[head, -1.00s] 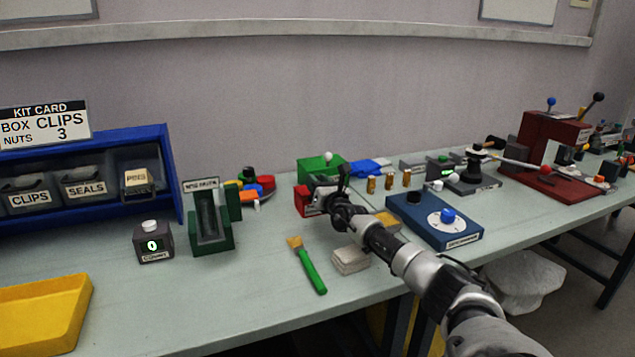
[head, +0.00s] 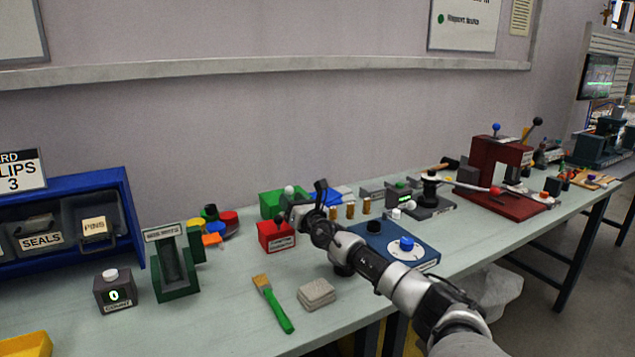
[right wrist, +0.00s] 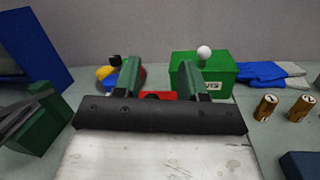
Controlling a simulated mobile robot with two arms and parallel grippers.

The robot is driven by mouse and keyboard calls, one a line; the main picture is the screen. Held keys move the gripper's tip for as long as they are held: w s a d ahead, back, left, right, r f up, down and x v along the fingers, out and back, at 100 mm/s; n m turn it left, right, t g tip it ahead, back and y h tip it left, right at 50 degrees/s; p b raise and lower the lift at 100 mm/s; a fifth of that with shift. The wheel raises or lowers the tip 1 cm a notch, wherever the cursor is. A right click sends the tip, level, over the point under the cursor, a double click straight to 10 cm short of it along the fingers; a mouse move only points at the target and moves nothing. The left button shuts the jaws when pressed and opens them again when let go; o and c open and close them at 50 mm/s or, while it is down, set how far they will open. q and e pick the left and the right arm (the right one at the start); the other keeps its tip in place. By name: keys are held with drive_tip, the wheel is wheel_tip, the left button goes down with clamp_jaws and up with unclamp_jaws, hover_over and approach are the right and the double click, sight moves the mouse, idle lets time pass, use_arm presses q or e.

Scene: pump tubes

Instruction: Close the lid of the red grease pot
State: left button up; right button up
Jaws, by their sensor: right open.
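The red grease pot (head: 276,238) stands on the bench in the head view, with a small dark knob and a label on its near side. I cannot tell clearly how its lid lies. My right gripper (head: 296,214) is open and empty, just above and to the right of the pot in that view. In the right wrist view its two green fingers (right wrist: 154,78) stand apart, and part of the red pot (right wrist: 158,96) shows low between them. The gripper body hides the rest of the pot there. My left gripper is not in view.
A green box with a white knob (head: 271,204) stands behind the pot. A brush (head: 274,306) and a pale block of pads (head: 317,293) lie in front. A blue dial box (head: 383,241) and brass cylinders (head: 350,210) are to the right, a green stand (head: 174,262) to the left.

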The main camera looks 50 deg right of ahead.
drive_tip(key=s+d+r+p, duration=0.1)
drive_tip(key=s+r, duration=0.3)
drive_tip(key=s, duration=0.3)
drive_tip(key=shift+d+r, duration=0.25)
drive_tip(key=shift+d, duration=0.1)
drive_tip(key=shift+s+f, duration=0.1)
idle(0.4)
